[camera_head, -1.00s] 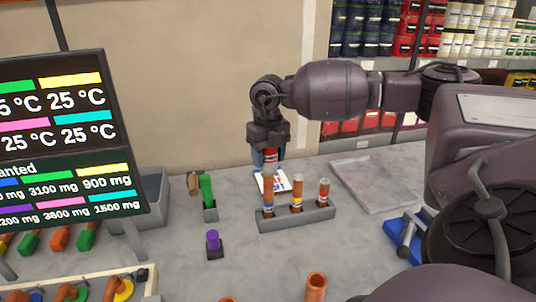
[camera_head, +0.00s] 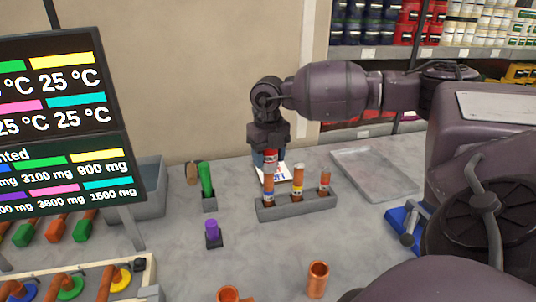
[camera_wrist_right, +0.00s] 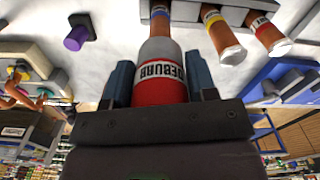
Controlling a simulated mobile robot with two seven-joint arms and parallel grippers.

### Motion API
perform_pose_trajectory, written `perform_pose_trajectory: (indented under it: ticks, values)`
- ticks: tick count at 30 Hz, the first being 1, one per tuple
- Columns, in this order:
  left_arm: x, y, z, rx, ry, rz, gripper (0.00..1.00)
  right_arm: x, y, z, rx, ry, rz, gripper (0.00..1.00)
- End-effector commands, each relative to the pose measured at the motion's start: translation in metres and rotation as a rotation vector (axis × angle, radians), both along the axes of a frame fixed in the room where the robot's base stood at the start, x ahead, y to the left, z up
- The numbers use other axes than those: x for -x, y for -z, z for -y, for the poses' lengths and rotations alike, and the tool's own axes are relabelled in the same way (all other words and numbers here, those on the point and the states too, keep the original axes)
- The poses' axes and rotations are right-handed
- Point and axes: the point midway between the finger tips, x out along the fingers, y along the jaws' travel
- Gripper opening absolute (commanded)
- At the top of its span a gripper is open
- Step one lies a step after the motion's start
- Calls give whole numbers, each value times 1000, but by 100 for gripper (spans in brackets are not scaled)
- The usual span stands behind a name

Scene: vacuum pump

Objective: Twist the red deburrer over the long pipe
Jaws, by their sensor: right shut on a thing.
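The red deburrer (camera_head: 270,157) is upright in my right gripper (camera_head: 270,158), which points down and is shut on it. In the right wrist view the red deburrer (camera_wrist_right: 160,82) shows its label between the two blue-grey fingers (camera_wrist_right: 160,85). The long pipe (camera_head: 268,184) is copper with a blue band and stands at the left end of a grey holder (camera_head: 300,207). The deburrer is directly over the pipe's top and appears to meet it; how far it sits over the end is hidden. My left gripper is not in view.
Two shorter copper pipes (camera_head: 298,180) (camera_head: 324,182) stand in the same holder. A green piece (camera_head: 206,178) and a purple piece (camera_head: 212,229) stand to the left. A metal tray (camera_head: 372,172) lies at the right. A display screen (camera_head: 65,130) blocks the left side.

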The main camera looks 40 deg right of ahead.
Motion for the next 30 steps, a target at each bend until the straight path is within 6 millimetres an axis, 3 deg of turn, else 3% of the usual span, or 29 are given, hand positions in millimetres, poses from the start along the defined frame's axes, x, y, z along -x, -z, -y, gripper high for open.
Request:
perform_pose_trajectory:
  ticks: [17,30]
  values:
    - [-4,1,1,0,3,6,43,0,5,0,0,-14,1,25]
    - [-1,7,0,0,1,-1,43,0,5,0,0,-301,0,25]
